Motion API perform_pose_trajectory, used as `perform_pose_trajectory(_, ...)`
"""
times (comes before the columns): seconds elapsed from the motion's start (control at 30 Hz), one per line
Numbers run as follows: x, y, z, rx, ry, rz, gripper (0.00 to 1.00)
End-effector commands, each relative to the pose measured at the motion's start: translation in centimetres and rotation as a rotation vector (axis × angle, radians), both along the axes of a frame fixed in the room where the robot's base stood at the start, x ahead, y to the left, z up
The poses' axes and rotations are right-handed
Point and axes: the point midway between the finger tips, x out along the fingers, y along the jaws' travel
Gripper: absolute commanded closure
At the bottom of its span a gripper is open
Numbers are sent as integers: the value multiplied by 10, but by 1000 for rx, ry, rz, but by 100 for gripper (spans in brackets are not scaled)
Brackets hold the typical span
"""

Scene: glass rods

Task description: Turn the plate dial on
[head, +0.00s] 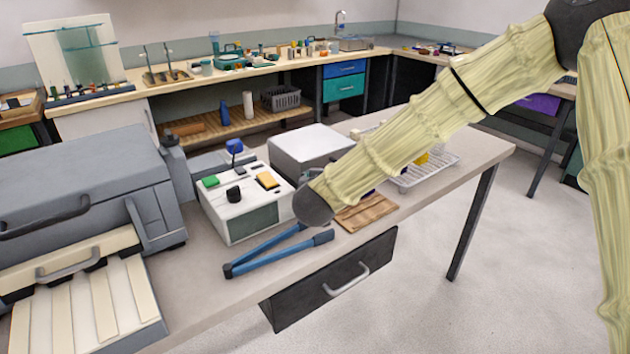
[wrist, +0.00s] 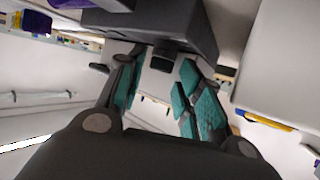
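A white control box (head: 245,215) stands on the near bench in the head view. On its top are a black knob (head: 233,194), a green button (head: 211,181) and an orange button (head: 267,181). I cannot tell for certain which part is the plate dial. My arm reaches down beside the box's right side, and its dark rounded end hides part of that area. My gripper is not clear in the head view. In the wrist view my gripper (wrist: 158,92) is open, its teal-padded fingers apart with nothing held. A dark grey body (wrist: 180,25) lies beyond the fingers.
Blue-handled tongs (head: 275,250) lie in front of the box. A grey box (head: 308,148) stands behind it, and a wooden board (head: 365,213) and white wire rack (head: 432,172) lie to the right. A large grey machine (head: 80,185) fills the left. The drawer (head: 330,285) hangs below the bench edge.

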Motion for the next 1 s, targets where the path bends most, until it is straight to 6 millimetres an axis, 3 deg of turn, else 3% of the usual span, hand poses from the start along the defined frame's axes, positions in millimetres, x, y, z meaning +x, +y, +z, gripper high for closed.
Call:
perform_pose_trajectory(0.47,12,3,-5,0,0,4,64)
perform_pose_trajectory(0.5,12,3,-5,0,0,4,66)
perform_pose_trajectory(0.7,12,3,-5,0,0,4,100)
perform_pose_trajectory(1.0,12,3,-5,-1,0,4,100)
